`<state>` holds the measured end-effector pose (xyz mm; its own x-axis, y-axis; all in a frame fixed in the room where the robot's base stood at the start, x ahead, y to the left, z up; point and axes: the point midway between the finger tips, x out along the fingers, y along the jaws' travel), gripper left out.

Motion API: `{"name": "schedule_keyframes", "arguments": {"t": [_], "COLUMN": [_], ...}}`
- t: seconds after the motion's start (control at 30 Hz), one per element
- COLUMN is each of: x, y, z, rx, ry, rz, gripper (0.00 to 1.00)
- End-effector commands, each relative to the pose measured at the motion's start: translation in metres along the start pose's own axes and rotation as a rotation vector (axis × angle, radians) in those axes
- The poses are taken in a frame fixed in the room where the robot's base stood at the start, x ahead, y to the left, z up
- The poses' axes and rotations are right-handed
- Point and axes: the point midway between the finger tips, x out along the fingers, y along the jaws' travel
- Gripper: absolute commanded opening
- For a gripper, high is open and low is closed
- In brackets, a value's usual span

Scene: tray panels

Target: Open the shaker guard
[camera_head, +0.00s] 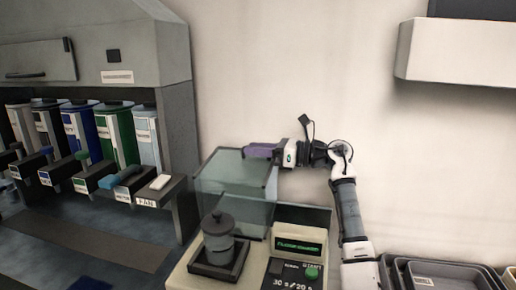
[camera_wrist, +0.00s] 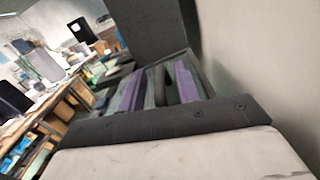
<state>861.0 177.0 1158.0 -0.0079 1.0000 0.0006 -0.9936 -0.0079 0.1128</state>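The shaker (camera_head: 256,262) is a cream bench unit with a display and a green button on its front panel. Its guard (camera_head: 235,170) is a see-through greenish hood with dark edges, standing up behind a lidded grey vessel (camera_head: 218,240) in a dark square holder. I cannot tell its exact angle. My gripper (camera_head: 260,151) is at the guard's upper edge, reaching in from the right. In the wrist view, its two purple fingers (camera_wrist: 158,88) stand apart on either side of a dark upright bar (camera_wrist: 160,84), seemingly the guard's handle, with gaps between. Contact with the bar cannot be made out.
A grey dispenser cabinet (camera_head: 95,60) with several coloured canisters stands at the left. A white wall shelf (camera_head: 460,52) hangs at upper right. Dark trays (camera_head: 440,262) lie at lower right. The pale wall is close behind the guard and my arm.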

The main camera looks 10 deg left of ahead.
Motion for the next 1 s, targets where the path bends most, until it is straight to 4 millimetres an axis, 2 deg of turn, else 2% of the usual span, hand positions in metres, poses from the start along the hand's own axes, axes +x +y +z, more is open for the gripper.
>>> {"name": "schedule_keyframes", "arguments": {"t": [0.13,0.4,0.77,1.0], "x": [0.000,0.000,-0.001,-0.001], "y": [0.000,0.000,0.004,0.035], "z": [0.000,0.000,-0.002,-0.001], "rx": [0.000,0.000,-0.020,-0.158], "ry": [0.000,0.000,0.002,0.004], "rz": [0.000,0.000,0.000,-0.001], "gripper": [0.33,0.00,0.00,0.00]}}
